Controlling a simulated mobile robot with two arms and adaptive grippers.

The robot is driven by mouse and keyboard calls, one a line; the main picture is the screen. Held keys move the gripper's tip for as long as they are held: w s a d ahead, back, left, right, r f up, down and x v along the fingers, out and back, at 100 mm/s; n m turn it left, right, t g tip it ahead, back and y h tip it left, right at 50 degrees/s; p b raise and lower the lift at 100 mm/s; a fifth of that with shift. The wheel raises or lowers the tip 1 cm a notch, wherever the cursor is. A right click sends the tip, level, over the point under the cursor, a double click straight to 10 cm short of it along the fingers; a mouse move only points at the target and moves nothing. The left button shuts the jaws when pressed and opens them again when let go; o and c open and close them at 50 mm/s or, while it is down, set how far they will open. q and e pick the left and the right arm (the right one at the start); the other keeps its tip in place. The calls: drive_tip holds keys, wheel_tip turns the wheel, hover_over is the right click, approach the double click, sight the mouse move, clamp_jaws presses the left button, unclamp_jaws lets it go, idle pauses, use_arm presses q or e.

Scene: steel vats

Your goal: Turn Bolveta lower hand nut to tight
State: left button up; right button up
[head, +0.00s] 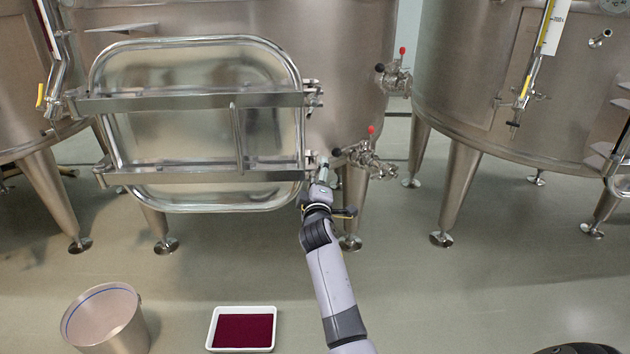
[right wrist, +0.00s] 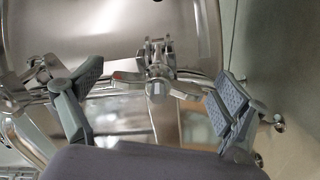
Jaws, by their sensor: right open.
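The door (head: 195,75) is a rounded steel panel with two crossbars at the front of the middle vat. In the head view my right gripper (head: 322,174) is at the right end of the lower crossbar (head: 210,173) and largely hides the nut there. In the right wrist view my right gripper (right wrist: 158,85) is open, with one finger on each side of the nut, apart from it. My left gripper is out of view.
Valves with red knobs (head: 371,130) (head: 402,51) stick out of the vat just right of my gripper. An upper hand nut (head: 313,93) sits at the upper crossbar. A steel bucket (head: 125,325) and a white tray (head: 212,328) with dark red contents stand on the floor.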

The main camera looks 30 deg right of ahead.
drive_tip(key=v, duration=1.2)
drive_tip(key=shift+f, duration=0.15)
idle(0.3)
